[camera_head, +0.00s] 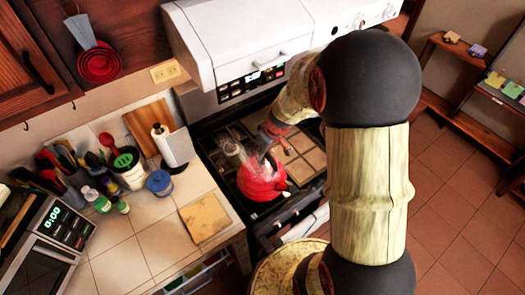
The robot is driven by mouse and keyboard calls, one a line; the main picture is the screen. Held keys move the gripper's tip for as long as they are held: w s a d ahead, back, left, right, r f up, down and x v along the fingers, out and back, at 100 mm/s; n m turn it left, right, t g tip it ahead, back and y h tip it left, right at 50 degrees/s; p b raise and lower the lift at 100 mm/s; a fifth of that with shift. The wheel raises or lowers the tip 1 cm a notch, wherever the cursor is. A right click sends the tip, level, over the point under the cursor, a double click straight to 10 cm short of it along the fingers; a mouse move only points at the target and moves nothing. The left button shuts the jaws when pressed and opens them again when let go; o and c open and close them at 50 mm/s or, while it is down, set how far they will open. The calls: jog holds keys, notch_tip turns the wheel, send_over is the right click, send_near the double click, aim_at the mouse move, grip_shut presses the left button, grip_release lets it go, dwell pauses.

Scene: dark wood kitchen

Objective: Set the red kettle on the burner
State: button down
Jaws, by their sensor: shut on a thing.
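The red kettle (261,184) is over the left front part of the black stove top (222,172). My gripper (262,152) reaches in from the upper right and is shut on the kettle's top, around its handle. My arm and gripper hide part of the handle. From this angle I cannot tell whether the kettle's base touches the burner grate or hangs a little above it. The burner under the kettle is mostly hidden by it.
A white range hood (265,35) hangs over the back of the stove. The tiled counter at left holds a cutting board (205,218), a paper towel roll (160,132), a blue jar (160,183) and utensils. A tan covered area (303,160) lies right of the kettle.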

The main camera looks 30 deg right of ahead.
jog(key=shift+w+f, duration=0.3)
jog(key=shift+f, duration=0.15)
jog(key=shift+d+f, duration=0.1)
jog(key=shift+f, duration=1.15)
jog(key=shift+w+f, duration=0.1)
jog(key=c, duration=2.2)
grip_release()
jog(key=shift+f, duration=0.15)
jog(key=o, duration=0.4)
jog(key=shift+o, duration=0.4)
